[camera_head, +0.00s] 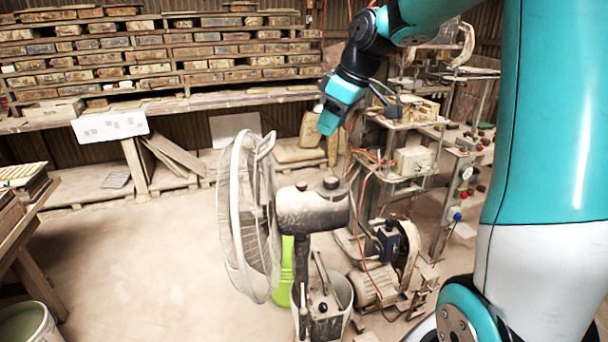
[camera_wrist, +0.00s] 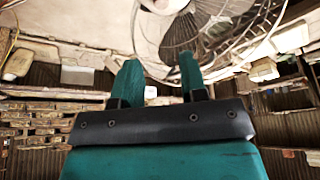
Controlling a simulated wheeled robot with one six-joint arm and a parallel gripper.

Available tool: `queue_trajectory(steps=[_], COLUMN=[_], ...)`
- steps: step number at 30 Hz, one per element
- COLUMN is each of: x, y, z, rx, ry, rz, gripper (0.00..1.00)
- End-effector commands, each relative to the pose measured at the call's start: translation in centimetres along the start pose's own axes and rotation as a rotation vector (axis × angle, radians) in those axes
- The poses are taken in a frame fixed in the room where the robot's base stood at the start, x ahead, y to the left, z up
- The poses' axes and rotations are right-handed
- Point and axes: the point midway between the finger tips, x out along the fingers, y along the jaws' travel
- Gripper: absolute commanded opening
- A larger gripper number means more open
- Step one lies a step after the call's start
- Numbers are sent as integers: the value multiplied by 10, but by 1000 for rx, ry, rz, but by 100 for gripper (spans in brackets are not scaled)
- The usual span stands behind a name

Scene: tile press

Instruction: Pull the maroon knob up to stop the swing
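A dusty pedestal fan stands in the middle of the head view, with its round wire cage (camera_head: 245,215) facing left. A dark knob (camera_head: 331,182), brownish in this light, stands on top of the dusty motor housing (camera_head: 312,210). A smaller dark stub (camera_head: 301,186) sits to its left. My gripper (camera_head: 328,123) is above the housing in the picture, apart from the knob. In the wrist view my gripper (camera_wrist: 160,60) has its two teal fingers spread with nothing between them. The fan cage (camera_wrist: 215,30) shows beyond the fingers. I cannot make out the knob there.
Machinery with a motor (camera_head: 373,285), cables and racks stands close to the right of the fan. A green object (camera_head: 284,270) is behind the fan's stand. Shelves of tiles (camera_head: 150,55) line the back wall. The floor (camera_head: 140,260) left of the fan is clear.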

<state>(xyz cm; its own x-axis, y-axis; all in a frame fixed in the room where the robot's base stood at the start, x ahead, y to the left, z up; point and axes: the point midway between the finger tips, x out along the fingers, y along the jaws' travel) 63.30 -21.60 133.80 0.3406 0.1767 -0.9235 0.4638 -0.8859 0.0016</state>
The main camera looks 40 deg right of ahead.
Motion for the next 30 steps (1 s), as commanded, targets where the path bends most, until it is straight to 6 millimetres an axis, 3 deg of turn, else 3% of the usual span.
queue_trajectory(steps=[18, 24, 30], x=[131, 156, 163], y=[-3, -2, -2], z=[0, 0, 0], rx=[0, 0, 0], ry=[-4, -3, -1], rz=[-6, -3, -1], gripper=[39, 39, 39])
